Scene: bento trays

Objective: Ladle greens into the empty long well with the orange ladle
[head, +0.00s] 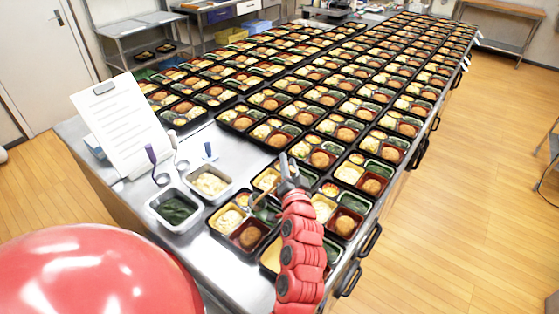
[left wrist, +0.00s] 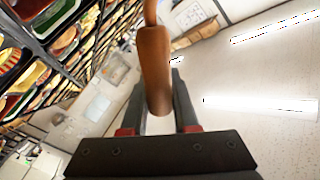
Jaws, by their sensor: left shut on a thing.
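My left gripper (head: 287,178) is above the front bento trays, shut on the orange ladle (head: 262,193). In the left wrist view the ladle's orange-brown handle (left wrist: 155,70) stands between the two fingers (left wrist: 160,110). In the head view the ladle slants down to the left over the front bento tray (head: 232,245); its bowl is too small to make out, so I cannot tell what it holds. The greens (head: 178,209) lie in a pale tub (head: 160,220) on the left. The long well is partly hidden by the ladle and gripper, so I cannot tell whether it is empty. My right gripper is not in view.
A second pale tub (head: 222,197) with yellowish food stands beside the greens. Purple- and blue-handled utensils (head: 151,156) and a white sheet on a stand (head: 120,125) are behind. Rows of filled bento trays (head: 300,95) cover the table. Bare metal shows at the front left.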

